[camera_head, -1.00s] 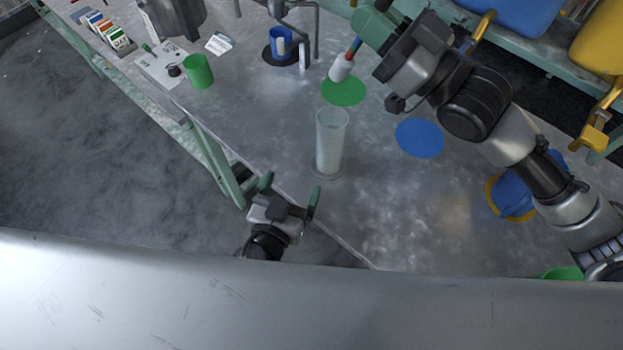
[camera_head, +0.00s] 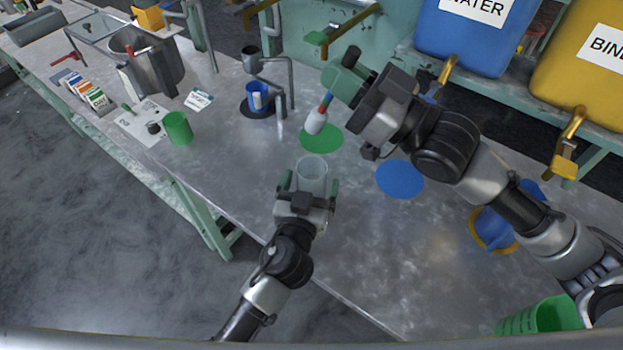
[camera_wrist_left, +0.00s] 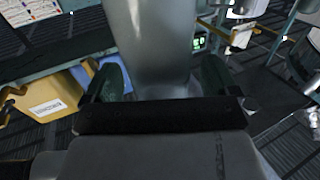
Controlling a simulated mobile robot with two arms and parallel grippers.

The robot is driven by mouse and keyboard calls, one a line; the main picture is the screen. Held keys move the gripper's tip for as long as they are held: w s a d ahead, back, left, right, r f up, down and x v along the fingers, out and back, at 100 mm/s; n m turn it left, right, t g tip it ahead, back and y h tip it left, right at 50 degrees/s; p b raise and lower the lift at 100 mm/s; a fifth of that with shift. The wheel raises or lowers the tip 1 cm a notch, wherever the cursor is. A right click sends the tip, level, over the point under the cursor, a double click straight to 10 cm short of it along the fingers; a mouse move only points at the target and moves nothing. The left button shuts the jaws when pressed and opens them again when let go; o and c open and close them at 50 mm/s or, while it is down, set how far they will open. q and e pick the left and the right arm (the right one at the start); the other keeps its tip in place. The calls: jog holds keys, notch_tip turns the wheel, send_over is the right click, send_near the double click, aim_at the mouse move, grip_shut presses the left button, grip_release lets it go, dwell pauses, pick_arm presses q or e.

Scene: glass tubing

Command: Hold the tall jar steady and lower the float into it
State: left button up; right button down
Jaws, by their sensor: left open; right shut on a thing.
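The tall clear jar (camera_head: 312,170) stands upright on the grey table, its lower part hidden by my left gripper. My left gripper (camera_head: 310,186) is open with one finger on each side of the jar. In the left wrist view the jar (camera_wrist_left: 150,40) rises between the two green fingers; I cannot tell whether either touches it. My right gripper (camera_head: 338,84) is shut on the float's upper stem. The float (camera_head: 316,122) has a white body and a red, blue and green stem. It hangs slightly tilted, beyond the jar in the picture and apart from it.
A green disc (camera_head: 333,138) and a blue disc (camera_head: 400,180) lie on the table. A blue jug (camera_head: 493,228) is at right, a green bucket (camera_head: 545,317) at lower right. A blue cup (camera_head: 256,92) and green cup (camera_head: 178,129) stand left. Water (camera_head: 470,45) and binder tanks (camera_head: 590,85) are behind.

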aim_at(319, 132)
pick_arm(q)
jog(key=shift+w+d, duration=0.15)
jog(key=shift+w, duration=0.4)
jog(key=c, duration=1.1)
jog(key=shift+o, duration=0.2)
pick_arm(e)
jog(key=shift+f, duration=6.35)
jog(key=c, duration=1.1)
grip_release()
